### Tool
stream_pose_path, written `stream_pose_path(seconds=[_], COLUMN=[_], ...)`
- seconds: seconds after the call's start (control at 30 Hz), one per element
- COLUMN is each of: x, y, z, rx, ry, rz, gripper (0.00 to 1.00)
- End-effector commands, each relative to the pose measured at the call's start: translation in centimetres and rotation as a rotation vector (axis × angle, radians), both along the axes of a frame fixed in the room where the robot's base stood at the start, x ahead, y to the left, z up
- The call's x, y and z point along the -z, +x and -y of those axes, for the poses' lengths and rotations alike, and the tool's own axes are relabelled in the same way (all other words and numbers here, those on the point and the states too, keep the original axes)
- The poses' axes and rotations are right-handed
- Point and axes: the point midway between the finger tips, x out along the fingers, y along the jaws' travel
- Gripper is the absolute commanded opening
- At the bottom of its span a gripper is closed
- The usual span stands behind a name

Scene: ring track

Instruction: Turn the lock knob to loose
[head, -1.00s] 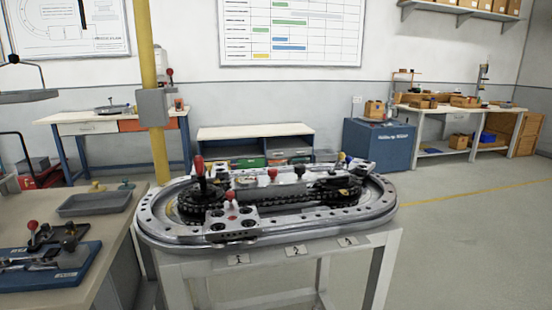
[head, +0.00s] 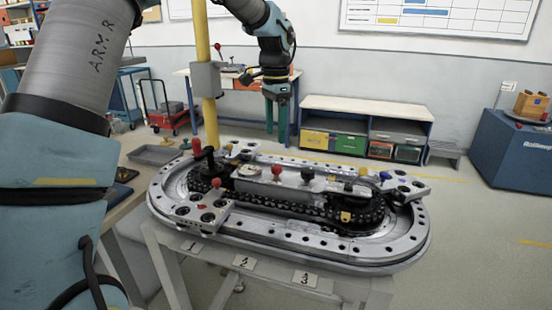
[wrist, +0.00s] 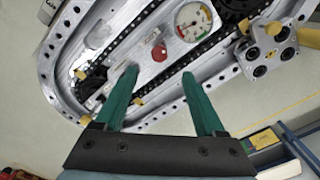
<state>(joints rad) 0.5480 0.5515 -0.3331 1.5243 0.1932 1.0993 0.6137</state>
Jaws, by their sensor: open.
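My gripper (head: 277,132) hangs fingers-down behind the far edge of the ring track (head: 290,243) in the head view. Its teal fingers are apart and empty. In the wrist view, a red knob (wrist: 158,52) shows beyond and between the fingertips (wrist: 160,76), on the plate with a round gauge (wrist: 193,22). In the head view, that plate carries a red knob (head: 277,171), a black knob (head: 307,175) and a yellow knob (head: 363,172). I cannot tell which one is the lock knob, nor its setting.
Carriages sit on the ring: one with a red knob (head: 216,184) at front left and one (head: 405,186) at right.

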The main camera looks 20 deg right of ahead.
Motion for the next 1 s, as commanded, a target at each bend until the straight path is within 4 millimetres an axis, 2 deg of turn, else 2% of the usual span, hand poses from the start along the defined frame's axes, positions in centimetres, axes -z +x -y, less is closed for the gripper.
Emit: stream_pose_path(seconds=[0.17, 0.43, 0.6, 0.8, 1.0], x=[2.2, 7.2, 9.4, 10.4, 10.5], y=[0.0, -0.1, 0.0, 0.0, 0.0], z=[-0.1, -0.1, 0.0, 0.0, 0.0], rx=[0.003, 0.001, 0.0, -0.001, -0.001], ry=[0.004, 0.003, 0.001, 0.0, -0.001], rz=[-0.003, -0.003, -0.001, 0.0, 0.001], gripper=[0.72, 0.72, 0.72, 0.72, 0.72])
